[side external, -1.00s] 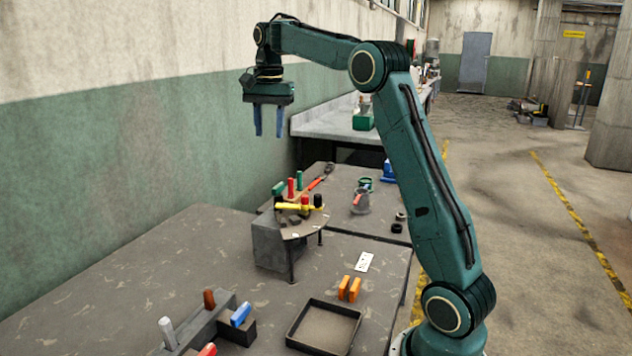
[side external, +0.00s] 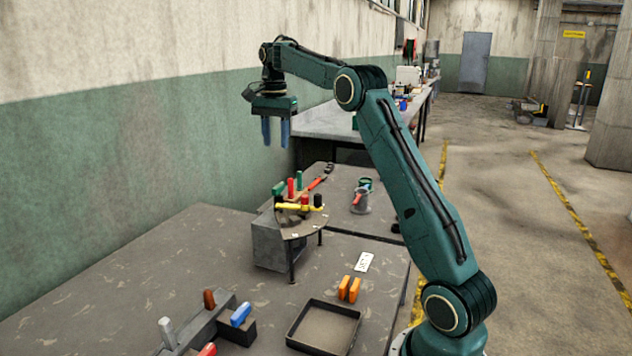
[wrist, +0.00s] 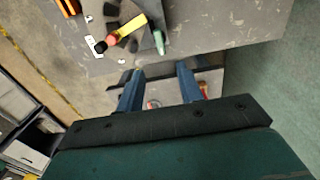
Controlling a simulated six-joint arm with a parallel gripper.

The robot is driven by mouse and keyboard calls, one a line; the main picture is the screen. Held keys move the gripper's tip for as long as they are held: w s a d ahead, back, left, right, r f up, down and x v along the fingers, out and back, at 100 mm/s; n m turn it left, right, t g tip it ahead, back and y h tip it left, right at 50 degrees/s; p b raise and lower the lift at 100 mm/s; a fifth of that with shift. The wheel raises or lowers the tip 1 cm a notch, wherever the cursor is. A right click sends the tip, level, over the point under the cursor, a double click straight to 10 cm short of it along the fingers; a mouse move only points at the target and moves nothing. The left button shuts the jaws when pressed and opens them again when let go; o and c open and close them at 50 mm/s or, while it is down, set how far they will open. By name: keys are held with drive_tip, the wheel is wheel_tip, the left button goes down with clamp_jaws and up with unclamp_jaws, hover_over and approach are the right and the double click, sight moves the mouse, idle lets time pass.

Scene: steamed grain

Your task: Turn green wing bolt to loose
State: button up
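Two green pieces stand at the back of the raised fixture in the side view: a green handle-like piece (side external: 279,188) on the left and a slim green upright piece (side external: 299,180). I cannot tell which is the wing bolt or how it is turned. One green piece (wrist: 159,42) shows in the wrist view, just beyond my fingertips. My gripper (side external: 275,145) hangs fingers down, well above the fixture and apart from it. Its two blue fingers are spread with nothing between them, as in the wrist view (wrist: 160,70).
The fixture's plate (side external: 306,226) carries a yellow bar (side external: 293,207) with red and black knobs, and a red upright (side external: 291,188). A black tray (side external: 325,328), orange blocks (side external: 349,289) and a lever block (side external: 237,332) lie nearer. The table's left part is clear.

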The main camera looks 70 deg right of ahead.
sight(278, 185)
wheel_tip(278, 185, down, 12)
drive_tip(key=shift+f, duration=0.25)
idle(0.5)
clamp_jaws()
